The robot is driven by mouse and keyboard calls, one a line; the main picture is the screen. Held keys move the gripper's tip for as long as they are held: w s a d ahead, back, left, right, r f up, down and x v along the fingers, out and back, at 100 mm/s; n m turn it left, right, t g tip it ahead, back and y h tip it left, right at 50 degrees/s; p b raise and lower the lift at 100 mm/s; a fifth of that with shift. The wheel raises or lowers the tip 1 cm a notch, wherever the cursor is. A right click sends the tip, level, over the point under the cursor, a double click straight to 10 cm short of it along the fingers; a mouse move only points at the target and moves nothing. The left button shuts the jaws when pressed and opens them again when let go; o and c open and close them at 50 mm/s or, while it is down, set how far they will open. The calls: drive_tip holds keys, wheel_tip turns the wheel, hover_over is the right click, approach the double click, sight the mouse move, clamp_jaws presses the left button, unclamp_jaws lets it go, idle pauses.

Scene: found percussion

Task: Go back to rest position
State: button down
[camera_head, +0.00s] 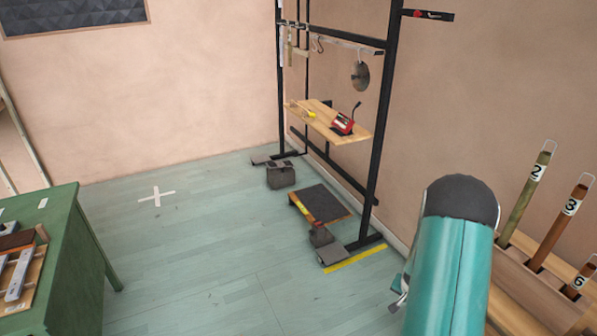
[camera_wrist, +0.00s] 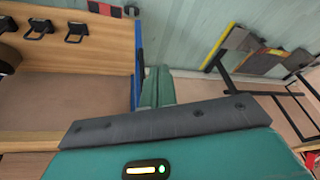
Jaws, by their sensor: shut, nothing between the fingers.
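A teal arm link of mine with a dark grey rounded end (camera_head: 460,205) stands upright at the lower right of the head view. A small grey metal part shows at its left edge; I cannot tell what it belongs to. No fingertips of my gripper can be made out in either view. In the wrist view, a teal part of my own body with a dark grey bolted bar and a lit indicator fills the bottom.
A black rack (camera_head: 391,110) with a wooden shelf (camera_head: 350,134) stands by the right wall. A green table (camera_head: 62,250) is at left. A wooden holder with numbered tubes (camera_head: 530,290) is at right. Open floor with a white cross (camera_head: 156,196) lies between.

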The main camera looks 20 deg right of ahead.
drive_tip(key=w+a+r+n+t+y, duration=0.1)
drive_tip(key=a+r+n, duration=0.2)
drive_tip(key=a+r, duration=0.9)
drive_tip(key=w+a+r+n+t, duration=0.15)
drive_tip(key=a+r, duration=0.55)
drive_tip(key=r, duration=0.8)
drive_tip(key=s+a+r+n, duration=0.3)
drive_tip(key=s+a+r, duration=0.3)
drive_tip(key=s+a, duration=0.2)
drive_tip(key=s+a+r+n+y, duration=0.1)
drive_tip(key=s+a+r+n, duration=0.2)
drive_tip(key=s+a+r, duration=0.4)
drive_tip(key=s+a, duration=0.1)
drive_tip(key=s, duration=0.1)
drive_tip(key=shift+s+y, duration=0.3)
drive_tip(key=shift+r+t, duration=0.1)
drive_tip(key=shift+t, duration=0.15)
